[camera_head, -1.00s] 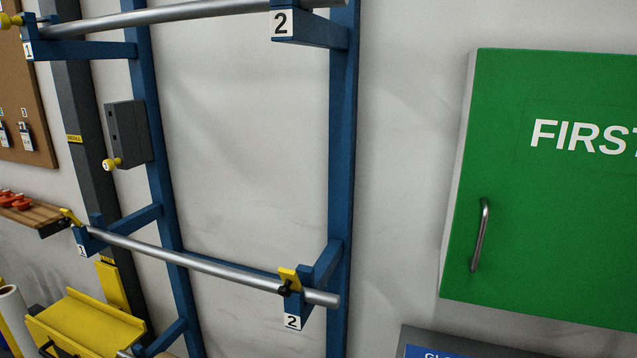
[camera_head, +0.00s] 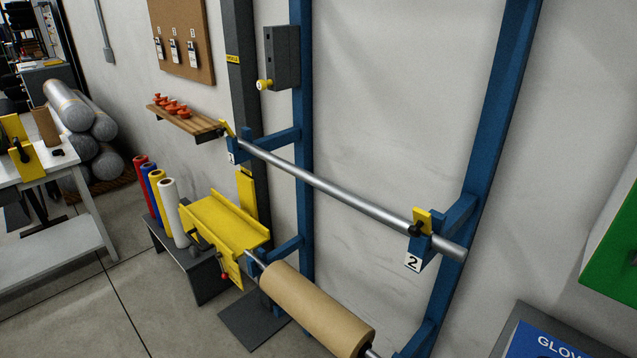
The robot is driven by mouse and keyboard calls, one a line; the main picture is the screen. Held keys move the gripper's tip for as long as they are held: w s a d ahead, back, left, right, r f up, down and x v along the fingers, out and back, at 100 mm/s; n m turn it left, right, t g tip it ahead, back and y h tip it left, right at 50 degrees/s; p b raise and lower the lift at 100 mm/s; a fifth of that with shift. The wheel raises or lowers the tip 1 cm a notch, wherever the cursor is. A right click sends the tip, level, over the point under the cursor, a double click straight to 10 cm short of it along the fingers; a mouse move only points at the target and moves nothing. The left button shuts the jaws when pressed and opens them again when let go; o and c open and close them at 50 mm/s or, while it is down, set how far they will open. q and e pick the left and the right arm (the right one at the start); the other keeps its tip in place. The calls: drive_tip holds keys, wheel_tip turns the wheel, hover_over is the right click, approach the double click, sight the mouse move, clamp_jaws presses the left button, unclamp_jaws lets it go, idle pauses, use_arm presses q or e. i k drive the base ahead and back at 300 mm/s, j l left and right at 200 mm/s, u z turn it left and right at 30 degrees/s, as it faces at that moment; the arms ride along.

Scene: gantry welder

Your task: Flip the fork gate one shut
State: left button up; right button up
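Fork two (camera_head: 432,245), labelled 2, holds the bar's right end. Its yellow gate (camera_head: 422,219) stands up beside a black knob. Neither of my grippers is in view.
A brown paper roll (camera_head: 318,308) hangs on a lower bar beside a yellow trough (camera_head: 222,225). A wooden shelf (camera_head: 185,116) with red items juts out left of fork one. A grey box (camera_head: 281,57) with a yellow knob is above. A white table (camera_head: 50,190) stands left.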

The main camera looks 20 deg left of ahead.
sight(226, 129)
drive_tip(key=u, duration=1.3)
